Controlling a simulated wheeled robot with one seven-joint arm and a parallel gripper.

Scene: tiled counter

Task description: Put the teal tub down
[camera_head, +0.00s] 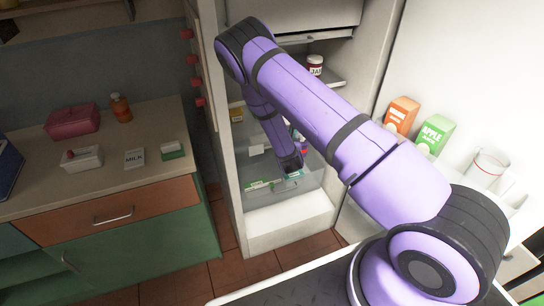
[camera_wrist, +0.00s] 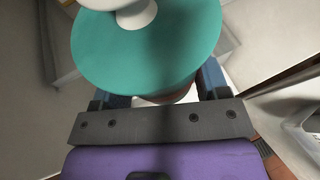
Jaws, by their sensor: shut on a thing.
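The teal tub (camera_wrist: 110,45) fills the top middle of the wrist view, seen from close above as a round teal top with a white knob (camera_wrist: 138,14). My gripper (camera_wrist: 159,90) is shut on it, with a blue finger at each side. In the head view my purple arm reaches into the open fridge (camera_head: 262,216). Its wrist end is low among the shelves. My fingers and the tub cannot be made out clearly there. Whether the tub's base touches a shelf is hidden.
A jam jar (camera_head: 315,65) stands on an upper fridge shelf. Small packages lie on the lower shelf. An orange carton (camera_head: 402,113) and an apple carton (camera_head: 434,135) are in the door at right.

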